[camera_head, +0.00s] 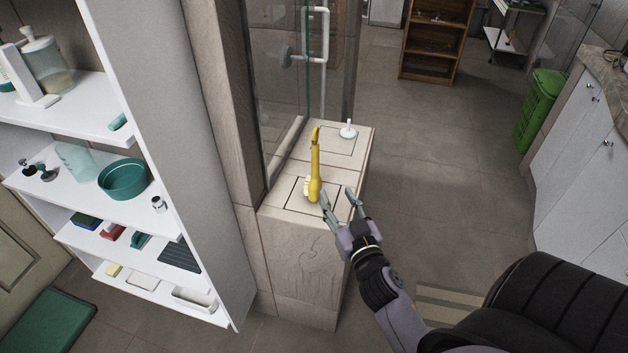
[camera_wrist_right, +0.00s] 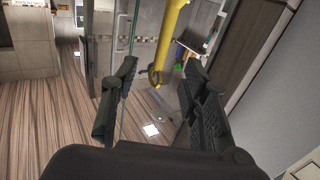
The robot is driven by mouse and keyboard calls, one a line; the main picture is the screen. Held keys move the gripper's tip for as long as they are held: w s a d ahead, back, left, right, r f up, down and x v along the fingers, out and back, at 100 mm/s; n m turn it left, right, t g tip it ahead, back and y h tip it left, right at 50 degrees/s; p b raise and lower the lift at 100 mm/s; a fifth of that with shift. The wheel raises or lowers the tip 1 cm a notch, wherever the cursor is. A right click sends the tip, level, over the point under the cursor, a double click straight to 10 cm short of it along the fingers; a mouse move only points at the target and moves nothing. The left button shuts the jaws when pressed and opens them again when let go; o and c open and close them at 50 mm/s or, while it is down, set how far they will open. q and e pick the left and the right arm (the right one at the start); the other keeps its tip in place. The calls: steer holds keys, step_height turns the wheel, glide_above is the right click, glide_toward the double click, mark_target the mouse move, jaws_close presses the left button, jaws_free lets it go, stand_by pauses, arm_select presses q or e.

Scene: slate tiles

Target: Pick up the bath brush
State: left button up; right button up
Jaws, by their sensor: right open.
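The bath brush is yellow with a long handle and pale bristles (camera_head: 314,170). It stands out on the tiled ledge (camera_head: 328,228) beside the glass door, its handle pointing away from me. In the right wrist view the yellow brush (camera_wrist_right: 170,38) shows ahead, at the top, between and beyond the fingers. My right gripper (camera_head: 338,193) is open and empty, just to the right of the brush's near end. It also shows in the right wrist view (camera_wrist_right: 160,95). I cannot tell whether a finger touches the brush. My left gripper is not in view.
A small white object (camera_head: 348,130) stands farther back on the ledge. A glass door with a handle (camera_head: 322,62) rises beside the ledge. A white shelf unit (camera_head: 215,205) with bath items stands at left. The tiled floor (camera_head: 440,170) at right is clear.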

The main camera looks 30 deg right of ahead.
mark_target(316, 165)
steer(key=x, duration=0.4)
steer(key=p+x, duration=0.1)
steer(key=x, duration=0.4)
steer(key=a+x, duration=0.1)
steer(key=x, duration=0.4)
steer(key=shift+w+f+p, duration=0.1)
steer(key=shift+w+p, duration=0.05)
steer(key=shift+p, duration=0.2)
steer(key=shift+w+d+f, duration=0.1)
steer(key=shift+w+d, duration=0.05)
steer(key=shift+w, duration=0.3)
steer(key=shift+s, duration=0.1)
steer(key=shift+c, duration=0.5)
jaws_close()
